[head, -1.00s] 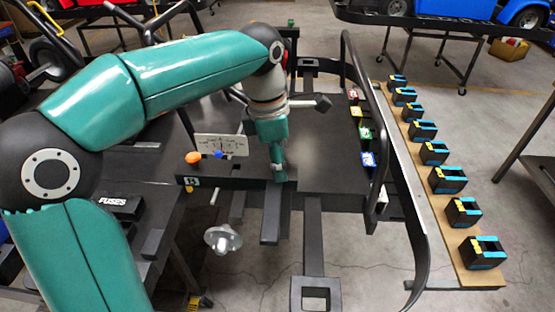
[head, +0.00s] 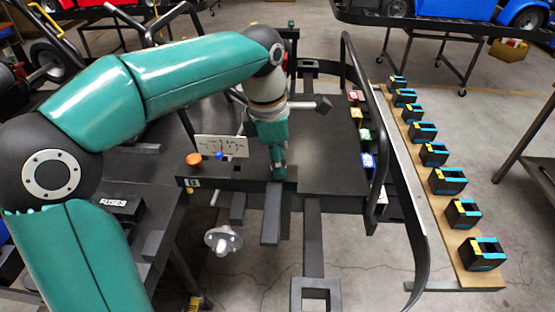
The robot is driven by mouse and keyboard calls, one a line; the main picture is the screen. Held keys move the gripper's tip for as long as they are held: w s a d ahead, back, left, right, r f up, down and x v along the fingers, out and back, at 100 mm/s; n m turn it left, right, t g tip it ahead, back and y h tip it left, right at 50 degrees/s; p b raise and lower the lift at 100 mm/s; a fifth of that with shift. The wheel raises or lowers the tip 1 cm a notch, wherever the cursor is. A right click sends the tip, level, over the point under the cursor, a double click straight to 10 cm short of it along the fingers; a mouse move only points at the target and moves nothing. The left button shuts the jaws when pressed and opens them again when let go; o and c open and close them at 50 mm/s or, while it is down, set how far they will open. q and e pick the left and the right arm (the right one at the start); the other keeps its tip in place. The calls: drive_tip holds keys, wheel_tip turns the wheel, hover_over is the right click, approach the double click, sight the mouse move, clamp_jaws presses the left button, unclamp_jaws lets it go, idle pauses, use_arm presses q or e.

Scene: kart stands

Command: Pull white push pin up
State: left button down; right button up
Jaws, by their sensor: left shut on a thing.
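My left gripper (head: 278,172) points down at the right end of the dark panel (head: 225,185) on the kart stand. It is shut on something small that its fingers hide. I cannot make out a white push pin; the left hand covers that spot. An orange knob (head: 193,159) and a blue knob (head: 219,156) stand left of the gripper, by a white label plate (head: 228,146). My right gripper is not in view.
A silver hub (head: 223,240) sits below the panel. A black FUSES box (head: 120,205) is at the left. A curved black bar (head: 376,150) rises at the right, beside a wooden board (head: 455,240) with several black holders. Small coloured blocks (head: 364,134) line the bar.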

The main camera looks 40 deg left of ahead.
use_arm(q)
drive_tip(key=shift+r+p, duration=0.45)
drive_tip(key=shift+r, duration=0.05)
drive_tip(key=c, duration=0.8)
unclamp_jaws()
drive_tip(key=shift+f, duration=0.1)
drive_tip(key=shift+o, duration=0.2)
wheel_tip(320, 180, up, 12)
drive_tip(key=a, duration=0.1)
drive_tip(key=shift+s, duration=0.45)
